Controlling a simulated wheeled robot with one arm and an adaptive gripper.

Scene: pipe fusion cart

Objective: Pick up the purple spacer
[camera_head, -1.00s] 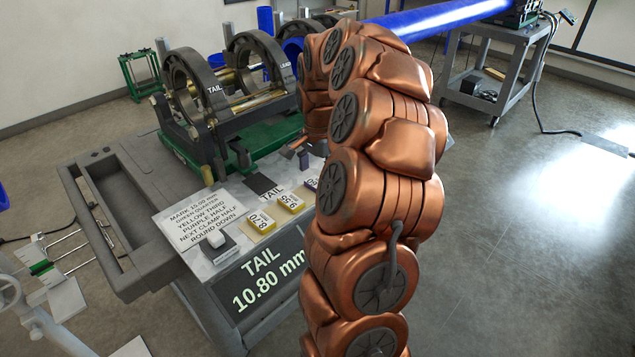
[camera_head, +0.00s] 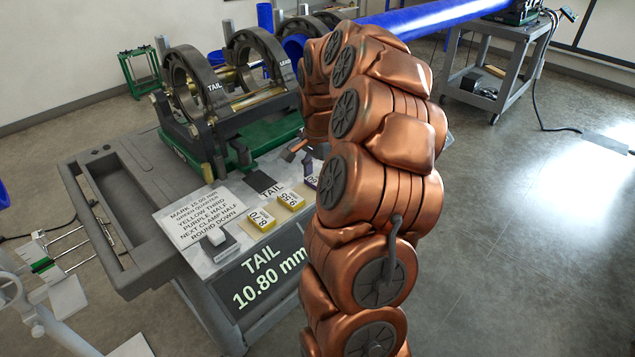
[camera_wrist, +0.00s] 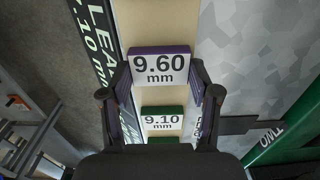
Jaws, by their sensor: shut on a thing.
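The purple spacer (camera_wrist: 158,50), with a white label reading 9.60 mm, sits between the two fingers of my gripper (camera_wrist: 160,82) in the wrist view. The fingers are shut on its sides. I cannot tell how far it is above the surface. In the head view, my gripper (camera_head: 296,151) shows only in part beside the fusion machine, with my arm hiding most of it and the held spacer.
A green spacer (camera_wrist: 162,123) reading 9.10 mm lies close below the held one. Yellow spacers (camera_head: 262,219) and another purple-edged piece (camera_head: 312,182) stand on the cart. The clamp machine (camera_head: 215,100) rises behind. A display (camera_head: 262,280) reads TAIL 10.80 mm.

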